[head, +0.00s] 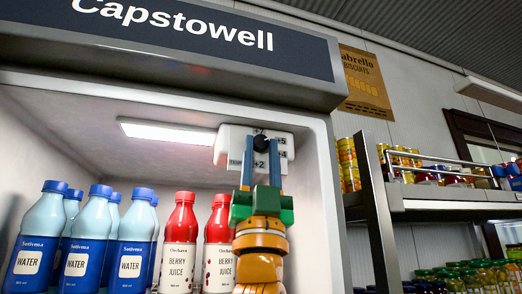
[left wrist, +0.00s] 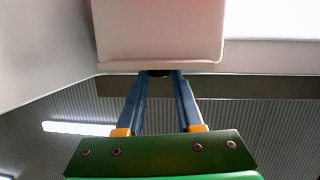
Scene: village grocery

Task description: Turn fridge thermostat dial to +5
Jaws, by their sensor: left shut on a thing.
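The thermostat (head: 229,149) is a white box on the fridge's inner ceiling, at the upper right of the opening. Its face carries printed numbers; +5 and +4 show on the right and +2 lower down, and others are partly covered. The black dial (head: 261,142) sits in the middle of the face. My left gripper (head: 260,148) reaches up from below, its blue fingers shut on the dial. In the left wrist view the fingertips (left wrist: 159,76) meet a dark bit of the dial under the white box (left wrist: 160,30). Where the dial points cannot be told. My right gripper is out of view.
Blue-capped water bottles (head: 90,240) stand at the left in the fridge. Red juice bottles (head: 180,240) stand just left of my left arm. The fridge's right wall (head: 322,200) is close to the arm. A shelf of jars and cans (head: 430,205) is further right.

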